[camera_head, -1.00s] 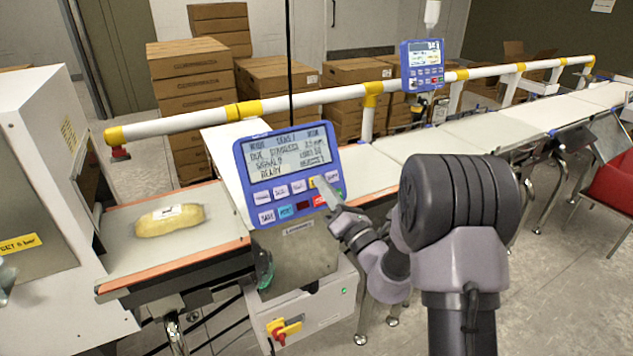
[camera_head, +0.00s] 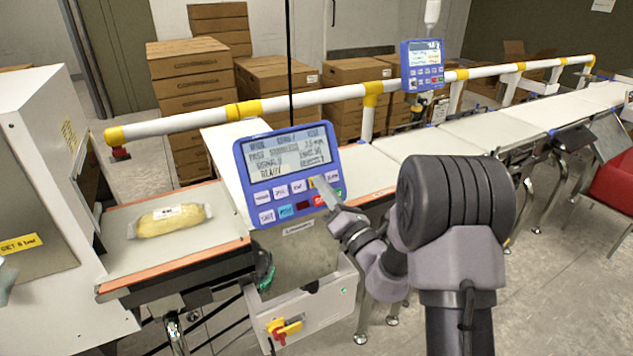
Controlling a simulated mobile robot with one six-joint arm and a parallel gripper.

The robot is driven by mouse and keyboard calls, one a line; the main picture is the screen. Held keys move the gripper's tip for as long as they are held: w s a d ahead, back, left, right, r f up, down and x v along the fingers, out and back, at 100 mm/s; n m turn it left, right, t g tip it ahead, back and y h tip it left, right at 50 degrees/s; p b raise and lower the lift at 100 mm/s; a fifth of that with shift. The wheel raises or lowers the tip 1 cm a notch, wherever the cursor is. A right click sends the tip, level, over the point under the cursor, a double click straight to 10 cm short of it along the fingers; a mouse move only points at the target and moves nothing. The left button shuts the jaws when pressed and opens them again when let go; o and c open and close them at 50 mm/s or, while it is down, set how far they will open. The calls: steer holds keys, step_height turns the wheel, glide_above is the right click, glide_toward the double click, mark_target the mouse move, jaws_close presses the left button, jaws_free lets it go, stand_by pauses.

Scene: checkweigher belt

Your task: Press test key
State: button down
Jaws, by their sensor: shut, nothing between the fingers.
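The blue control panel (camera_head: 242,203) stands tilted beside the belt, with a grey text screen (camera_head: 287,153) above two rows of keys. The upper row has white keys and a yellow key (camera_head: 315,182); the lower row has white, blue, dark, red and green keys. My gripper (camera_head: 321,184) is shut and empty, its tip at the right part of the key rows, over or just in front of the yellow key. It partly hides the yellow and red keys. I cannot tell whether the tip touches a key. Key labels are too small to read surely.
A wrapped yellowish pack (camera_head: 170,220) lies on the left belt (camera_head: 215,245). A white rail (camera_head: 195,119) with yellow joints runs behind the panel. A second blue panel (camera_head: 423,66) stands farther back. Cartons (camera_head: 190,85) are stacked behind. A red-yellow switch (camera_head: 284,328) sits below.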

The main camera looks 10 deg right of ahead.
steer(key=shift+s+d+r, duration=0.2)
steer(key=shift+s+r, duration=0.15)
steer(key=shift+s, duration=0.25)
steer(key=shift+s+d+r, duration=0.25)
steer(key=shift+s+r, duration=0.15)
steer(key=shift+s, duration=0.3)
steer(key=shift+s+d+r, duration=0.2)
steer(key=shift+s+r, duration=0.15)
steer(key=shift+s, duration=0.35)
steer(key=shift+s+d+r, duration=0.25)
steer(key=shift+s+r, duration=0.15)
steer(key=shift+s, duration=0.3)
steer(key=s+r, duration=0.1)
steer(key=s+d, duration=0.1)
steer(key=s, duration=0.1)
steer(key=s+r+p, duration=0.1)
steer(key=s, duration=0.1)
steer(key=shift+d+r, duration=0.3)
steer(key=shift+r, duration=0.05)
